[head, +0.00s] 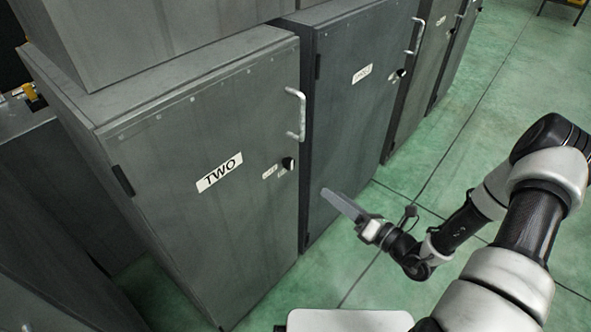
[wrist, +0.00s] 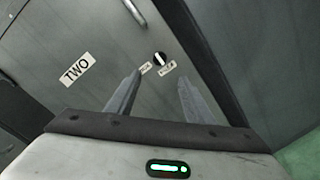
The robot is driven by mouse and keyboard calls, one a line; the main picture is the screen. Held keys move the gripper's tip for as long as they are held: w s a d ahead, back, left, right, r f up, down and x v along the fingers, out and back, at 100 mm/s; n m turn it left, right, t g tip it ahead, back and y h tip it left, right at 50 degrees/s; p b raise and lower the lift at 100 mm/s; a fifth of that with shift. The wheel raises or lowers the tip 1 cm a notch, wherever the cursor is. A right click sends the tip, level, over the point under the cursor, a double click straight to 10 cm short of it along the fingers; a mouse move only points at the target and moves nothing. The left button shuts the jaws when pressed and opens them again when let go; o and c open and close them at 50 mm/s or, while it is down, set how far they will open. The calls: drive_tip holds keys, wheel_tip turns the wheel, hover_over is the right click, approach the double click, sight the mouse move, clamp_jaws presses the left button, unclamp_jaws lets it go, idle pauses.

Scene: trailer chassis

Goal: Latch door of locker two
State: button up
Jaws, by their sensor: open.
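Locker two (head: 215,120) is a grey metal cabinet with a white label reading TWO (head: 219,172); its door looks shut. A black round latch knob (head: 288,163) sits near the door's right edge, below a light bar handle (head: 296,115). Small labels flank the knob; their text is too small to read. In the wrist view the knob (wrist: 160,59) shows a white mark and lies ahead of the fingers. My gripper (head: 343,204) is open and empty, to the right of and below the knob, apart from it. The fingers also show in the wrist view (wrist: 155,95).
A neighbouring grey locker (head: 350,110) with its own handle and knob stands right of locker two, and more lockers continue behind. A grey box (head: 130,40) rests on top. Green floor (head: 450,180) is open to the right.

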sight(292, 165)
drive_tip(key=b+x, duration=0.1)
drive_tip(key=x, duration=1.5)
drive_tip(key=shift+s, duration=0.1)
drive_tip(key=c, duration=1)
drive_tip(key=shift+c, duration=0.2)
